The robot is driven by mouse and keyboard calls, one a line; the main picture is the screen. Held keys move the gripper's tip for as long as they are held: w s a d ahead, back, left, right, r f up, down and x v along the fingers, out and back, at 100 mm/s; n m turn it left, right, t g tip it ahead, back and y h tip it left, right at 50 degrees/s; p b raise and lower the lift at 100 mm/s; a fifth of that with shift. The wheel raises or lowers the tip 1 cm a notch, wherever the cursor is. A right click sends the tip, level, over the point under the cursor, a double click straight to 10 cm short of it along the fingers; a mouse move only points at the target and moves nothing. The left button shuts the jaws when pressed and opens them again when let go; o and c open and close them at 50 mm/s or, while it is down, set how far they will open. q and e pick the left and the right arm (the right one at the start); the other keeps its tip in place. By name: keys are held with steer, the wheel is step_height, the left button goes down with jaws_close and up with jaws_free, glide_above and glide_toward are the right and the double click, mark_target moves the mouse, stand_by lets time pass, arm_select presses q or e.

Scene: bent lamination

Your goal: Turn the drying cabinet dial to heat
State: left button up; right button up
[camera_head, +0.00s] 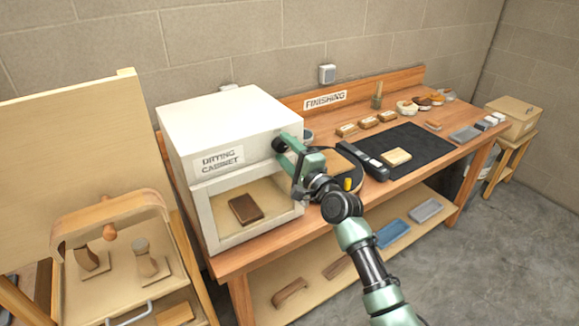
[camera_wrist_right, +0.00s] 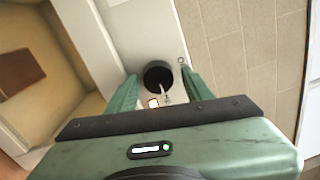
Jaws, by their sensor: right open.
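The drying cabinet (camera_head: 230,115) is a white box on the left end of the bench, with a "DRYING CABINET" label (camera_head: 219,160) above a window showing a brown block (camera_head: 245,208). In the right wrist view the black round dial (camera_wrist_right: 158,77) with a pale pointer lies between the fingertips of the open right gripper (camera_wrist_right: 159,88). I cannot tell whether the fingers touch it. A small lit orange-white spot (camera_wrist_right: 153,103) shows below the dial. My left gripper is not in view.
A wooden rack (camera_head: 110,205) with forms stands at the left. My right arm crosses in front of the bench.

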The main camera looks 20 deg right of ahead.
steer(key=shift+f, duration=0.35)
